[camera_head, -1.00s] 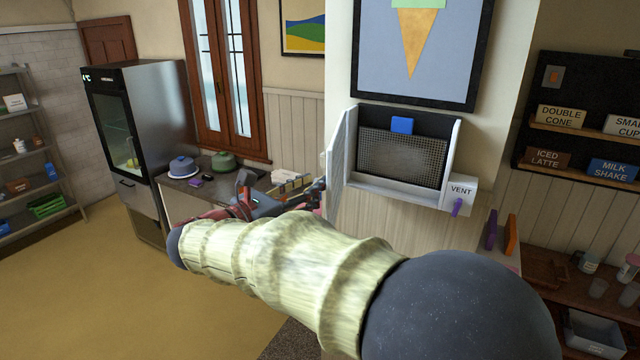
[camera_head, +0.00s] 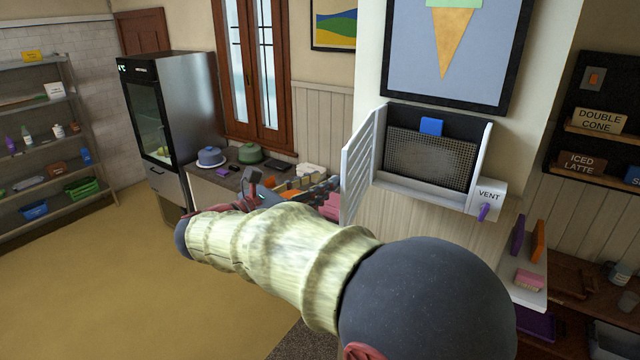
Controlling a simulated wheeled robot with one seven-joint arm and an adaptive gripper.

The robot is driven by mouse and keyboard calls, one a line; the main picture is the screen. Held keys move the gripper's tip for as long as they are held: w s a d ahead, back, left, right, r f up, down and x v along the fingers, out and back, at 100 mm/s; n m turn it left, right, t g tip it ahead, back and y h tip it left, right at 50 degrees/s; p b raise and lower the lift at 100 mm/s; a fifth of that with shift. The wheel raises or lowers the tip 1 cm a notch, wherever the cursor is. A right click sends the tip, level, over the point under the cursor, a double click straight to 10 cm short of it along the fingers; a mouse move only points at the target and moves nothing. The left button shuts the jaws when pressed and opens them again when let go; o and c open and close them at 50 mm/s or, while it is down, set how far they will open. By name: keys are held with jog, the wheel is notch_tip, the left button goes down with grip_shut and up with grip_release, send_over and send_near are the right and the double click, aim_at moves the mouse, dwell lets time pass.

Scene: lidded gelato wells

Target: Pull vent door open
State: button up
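The vent door (camera_head: 359,166) is a white slatted panel hinged on the left side of the vent box in the head view. It stands swung wide open, out from the wall. The vent box (camera_head: 483,160) shows its dark inside, with a grey mesh filter (camera_head: 430,158) and a blue block (camera_head: 431,126) at the filter's top edge. My gripper (camera_head: 325,188) is just left of the door's outer edge, partly hidden behind my arm. I cannot tell whether it touches the door or whether its fingers are open.
A box labelled VENT (camera_head: 487,196) with a purple handle sits at the vent's lower right. A counter (camera_head: 213,176) with a blue dome (camera_head: 211,156) and a green dome (camera_head: 250,153) stands behind my arm. The floor at left is clear.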

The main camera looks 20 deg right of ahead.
jog(key=shift+p, duration=0.3)
jog(key=v, duration=1.2)
jog(key=shift+w, duration=0.1)
jog(key=shift+c, duration=0.5)
